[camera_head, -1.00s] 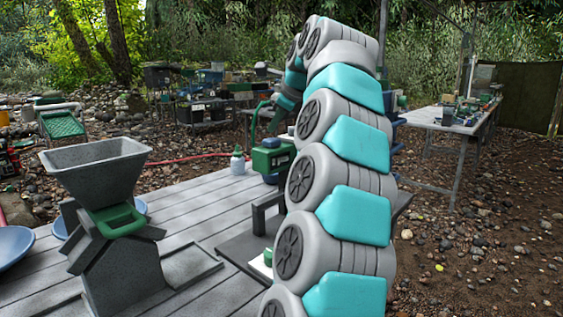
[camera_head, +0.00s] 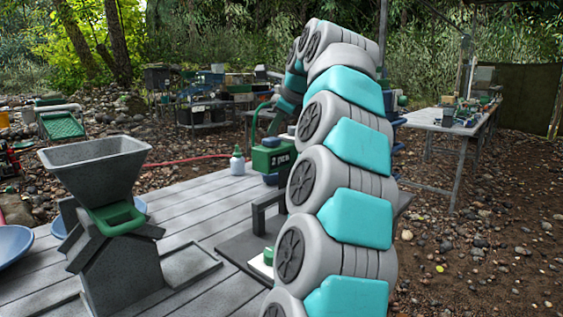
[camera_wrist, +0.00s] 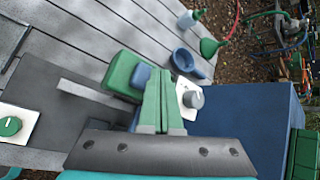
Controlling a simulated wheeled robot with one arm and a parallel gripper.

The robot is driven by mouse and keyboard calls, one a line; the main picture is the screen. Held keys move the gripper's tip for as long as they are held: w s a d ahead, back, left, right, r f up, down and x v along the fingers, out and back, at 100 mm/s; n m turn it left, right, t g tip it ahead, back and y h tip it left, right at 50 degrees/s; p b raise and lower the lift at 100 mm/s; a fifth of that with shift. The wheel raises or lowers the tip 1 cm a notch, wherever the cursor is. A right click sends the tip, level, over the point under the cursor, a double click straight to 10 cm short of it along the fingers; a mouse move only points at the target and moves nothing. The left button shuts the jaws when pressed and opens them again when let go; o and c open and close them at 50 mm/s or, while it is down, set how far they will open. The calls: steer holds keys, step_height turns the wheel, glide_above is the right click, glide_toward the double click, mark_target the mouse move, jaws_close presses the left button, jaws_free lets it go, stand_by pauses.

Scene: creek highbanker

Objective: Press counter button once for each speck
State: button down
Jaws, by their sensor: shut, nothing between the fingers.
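My gripper (camera_wrist: 160,75) is shut and empty, its green fingers together in the wrist view. In the head view my arm stands in front and I cannot make out the fingers clearly. A round green button (camera_wrist: 10,126) on a white plate lies at the left edge of the wrist view, apart from the fingers; it shows partly behind my arm in the head view (camera_head: 268,256). A green box (camera_head: 273,158) with a dark display stands on the deck; the display seems to read "2 pcs". A grey knob (camera_wrist: 194,98) on a white plate is just right of the fingers.
A grey hopper (camera_head: 98,165) on a stand with a green part is at the left of the slatted deck (camera_head: 190,212). A white bottle (camera_head: 237,162) stands at the back. In the wrist view, a blue cup (camera_wrist: 184,61) and a blue block (camera_wrist: 245,115) lie near the fingers.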

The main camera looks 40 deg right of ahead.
mark_target(275, 139)
steer(key=shift+f+b, duration=0.4)
steer(key=shift+f, duration=0.15)
stand_by(0.5)
steer(key=shift+r, duration=0.1)
steer(key=shift+r+p, duration=0.8)
steer(key=shift+r, duration=0.1)
steer(key=shift+r+p, duration=1.3)
steer(key=shift+r, duration=0.7)
steer(key=shift+d+r, duration=0.3)
steer(key=shift+r, duration=0.3)
steer(key=shift+a+r, duration=0.25)
steer(key=shift+r, duration=0.1)
